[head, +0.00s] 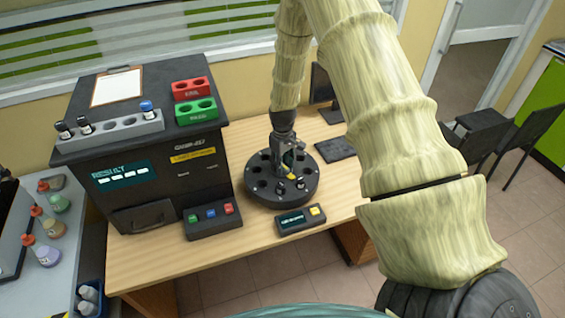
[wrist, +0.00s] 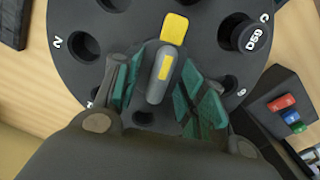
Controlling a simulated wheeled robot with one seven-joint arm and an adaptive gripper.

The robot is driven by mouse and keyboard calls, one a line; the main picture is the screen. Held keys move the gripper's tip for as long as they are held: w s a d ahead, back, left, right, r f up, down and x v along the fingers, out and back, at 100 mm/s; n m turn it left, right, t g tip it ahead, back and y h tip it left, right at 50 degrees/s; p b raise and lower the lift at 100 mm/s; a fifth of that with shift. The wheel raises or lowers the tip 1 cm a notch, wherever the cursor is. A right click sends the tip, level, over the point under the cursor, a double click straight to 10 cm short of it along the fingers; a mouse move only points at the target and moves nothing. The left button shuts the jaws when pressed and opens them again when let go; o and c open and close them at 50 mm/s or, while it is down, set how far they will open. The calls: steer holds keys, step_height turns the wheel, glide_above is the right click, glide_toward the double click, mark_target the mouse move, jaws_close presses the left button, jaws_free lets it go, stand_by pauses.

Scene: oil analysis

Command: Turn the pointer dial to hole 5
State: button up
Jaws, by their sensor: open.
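The round black dial (head: 262,198) with holes around it sits on the wooden table; it fills much of the wrist view (wrist: 120,25). The grey pointer knob (wrist: 156,88) has a yellow stripe, and a yellow tip (wrist: 174,28) that points up in the wrist view. In the head view the yellow tip (head: 292,179) faces the table's front. My gripper (wrist: 160,95) is open, with its green-padded fingers on either side of the knob and visible gaps; it also shows over the dial in the head view (head: 289,160). Some rim marks are hidden or hard to read; I cannot tell hole 5.
A black-capped vial marked D59 (wrist: 245,36) stands in one hole right of the tip. A small display box (head: 299,219) lies in front of the dial. A three-button panel (head: 212,220) and a large black analyser (head: 150,180) stand to the left.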

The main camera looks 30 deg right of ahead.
steer(key=shift+f, duration=0.15)
jaws_close()
steer(key=shift+m, duration=0.4)
steer(key=m+b, duration=0.1)
steer(key=m, duration=0.2)
steer(key=shift+a, duration=0.1)
steer(key=shift+m+b, duration=0.35)
steer(key=shift+m, duration=2.15)
steer(key=shift+w, duration=0.1)
jaws_free()
